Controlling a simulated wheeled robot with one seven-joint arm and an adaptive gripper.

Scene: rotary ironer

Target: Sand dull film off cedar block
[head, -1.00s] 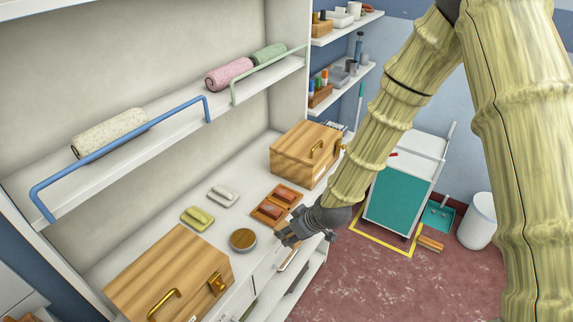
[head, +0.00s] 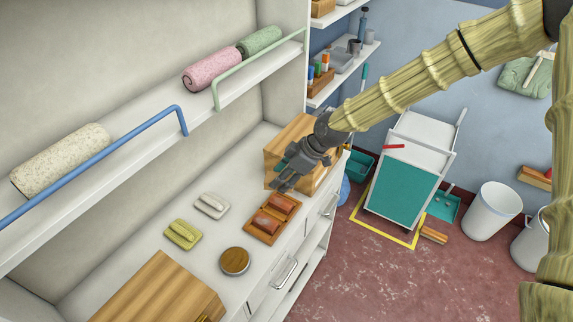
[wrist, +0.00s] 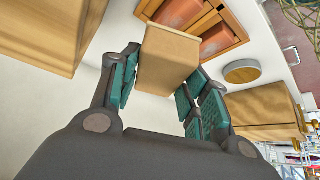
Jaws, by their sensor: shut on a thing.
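A wooden tray (head: 262,239) with two compartments lies on the white counter. A reddish block (head: 266,224) sits in one compartment and a second reddish block (head: 281,203) in the other. I cannot tell which is cedar or see film. My gripper (head: 285,182) is above the counter, beyond the tray and in front of a wooden box. In the wrist view, my gripper (wrist: 160,95) is shut on a plain tan block (wrist: 167,60) between its teal pads. The tray's reddish blocks show just past it. The held block cannot be made out in the head view.
Wooden boxes stand at the back (head: 280,150) and front (head: 155,295) of the counter. A round wood-topped disc (head: 234,261), a yellow-green pad (head: 183,234) and a pale pad (head: 212,205) lie near the tray. A shelf with rolled towels (head: 218,75) overhangs the counter.

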